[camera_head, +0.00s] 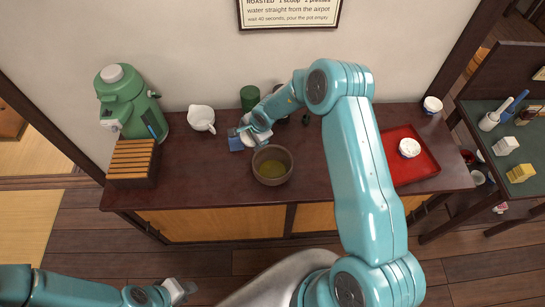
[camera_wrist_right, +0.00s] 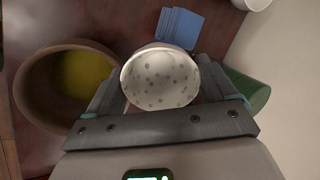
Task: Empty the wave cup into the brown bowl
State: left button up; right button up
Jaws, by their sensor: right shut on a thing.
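My right gripper (camera_head: 256,136) is shut on a pale cup (camera_wrist_right: 160,82) with grey dots on its inside. It holds the cup just behind the brown bowl; in the right wrist view the cup's mouth faces the camera and no liquid shows in it. No wave pattern can be made out on it. The brown bowl (camera_head: 286,174) stands on the dark counter with yellow-green liquid inside; it also shows in the right wrist view (camera_wrist_right: 32,103), left of the cup. My left gripper (camera_head: 181,291) is low at the front, away from the counter; its jaws are unclear.
A blue stack (camera_wrist_right: 176,27) lies near the cup. A white spouted pitcher (camera_head: 201,118), green canister (camera_head: 250,97), green airpot (camera_head: 125,108) and slatted wooden box (camera_head: 131,160) stand left and behind. A red tray (camera_head: 421,170) with a patterned cup (camera_head: 409,148) is at right.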

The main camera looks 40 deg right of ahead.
aim_at(245, 134)
jog(key=shift+w+a+r+g+p, duration=0.1)
jog(key=shift+w+r+g+p, duration=0.05)
jog(key=shift+w+g+p, duration=0.2)
jog(key=shift+w+a+f+g, duration=0.1)
jog(key=shift+w+f+g, duration=0.25)
jog(key=shift+w+g, duration=0.15)
jog(key=shift+w+f+g+h+b, duration=0.3)
jog(key=shift+w+g+b, duration=0.15)
jog(key=shift+w+b, duration=0.1)
jog(key=shift+w+g+b, duration=0.2)
jog(key=shift+g+b, duration=0.1)
jog(key=shift+b, duration=0.15)
jog(key=shift+w+a+r+g+b, duration=0.15)
jog(key=shift+w+g+b, duration=0.35)
jog(key=shift+b, duration=0.55)
jog(key=shift+r+b, duration=0.2)
jog(key=shift+b, duration=0.15)
jog(key=shift+r+g, duration=0.2)
jog(key=shift+g, duration=0.1)
jog(key=shift+w, duration=0.1)
